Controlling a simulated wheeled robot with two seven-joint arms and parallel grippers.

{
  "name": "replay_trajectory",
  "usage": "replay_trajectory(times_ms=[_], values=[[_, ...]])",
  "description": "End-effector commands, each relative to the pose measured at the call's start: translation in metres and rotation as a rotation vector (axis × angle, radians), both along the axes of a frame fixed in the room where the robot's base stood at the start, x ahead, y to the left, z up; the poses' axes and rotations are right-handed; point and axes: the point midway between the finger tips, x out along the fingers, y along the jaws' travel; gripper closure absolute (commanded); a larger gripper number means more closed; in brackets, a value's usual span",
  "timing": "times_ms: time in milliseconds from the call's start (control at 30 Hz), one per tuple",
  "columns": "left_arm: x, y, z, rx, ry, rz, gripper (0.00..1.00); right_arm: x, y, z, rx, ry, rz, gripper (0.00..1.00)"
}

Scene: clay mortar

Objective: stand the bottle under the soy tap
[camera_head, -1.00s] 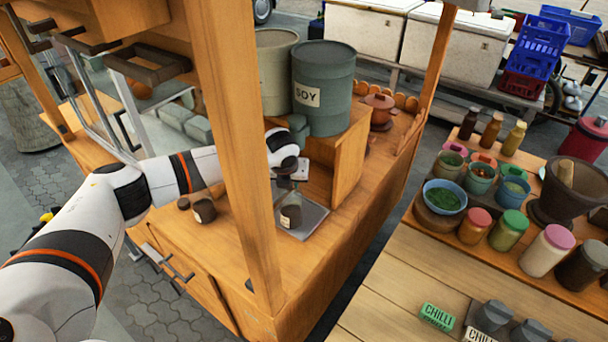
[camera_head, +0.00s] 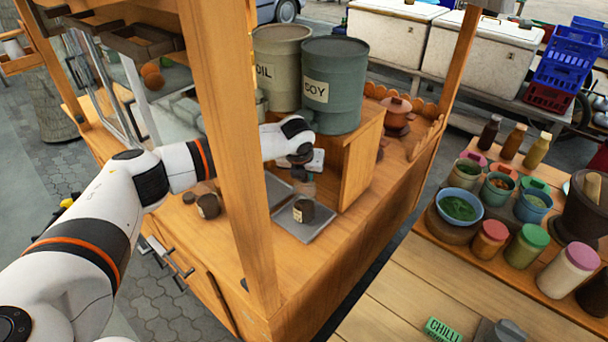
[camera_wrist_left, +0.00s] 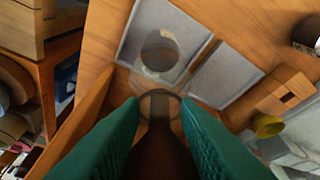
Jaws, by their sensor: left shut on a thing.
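My left gripper (camera_head: 301,170) is shut on the bottle in front of the wooden drum stand. In the left wrist view, its green fingers (camera_wrist_left: 160,118) close around the bottle's dark upper part (camera_wrist_left: 160,140). The bottle's clear lower part (camera_wrist_left: 158,80) extends beyond them towards the metal trays. The green-grey SOY drum (camera_head: 333,85) stands on the stand above and behind my gripper. My wrist hides the soy tap. Whether the bottle touches a tray is unclear. My right gripper is not in view.
Another dark jar (camera_head: 208,206) is to the left. The OIL drum (camera_head: 282,65) stands beside SOY. A wooden post (camera_head: 232,150) crosses before my arm.

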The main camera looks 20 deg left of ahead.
Motion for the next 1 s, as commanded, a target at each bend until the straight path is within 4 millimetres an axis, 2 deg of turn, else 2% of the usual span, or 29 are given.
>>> replay_trajectory(times_ms=[33,67,167,467,567,667,1000], values=[[0.0,0.0,0.0,0.0,-0.001,0.0,1.0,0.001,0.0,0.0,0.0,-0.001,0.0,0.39],[0.0,0.0,-0.001,0.001,0.001,0.0,0.66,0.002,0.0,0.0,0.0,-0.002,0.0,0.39],[0.0,0.0,-0.001,0.001,0.001,0.0,0.5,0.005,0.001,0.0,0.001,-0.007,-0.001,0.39],[-0.001,0.0,0.0,0.0,0.0,0.0,0.49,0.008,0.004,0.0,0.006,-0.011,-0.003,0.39],[-0.003,-0.001,0.007,-0.001,-0.001,0.0,0.49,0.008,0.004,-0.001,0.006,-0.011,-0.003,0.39],[-0.009,-0.002,0.02,-0.001,-0.002,-0.002,0.49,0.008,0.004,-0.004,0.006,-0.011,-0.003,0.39],[-0.036,-0.008,0.085,0.0,-0.004,0.0,0.49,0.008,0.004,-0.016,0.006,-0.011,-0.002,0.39]])
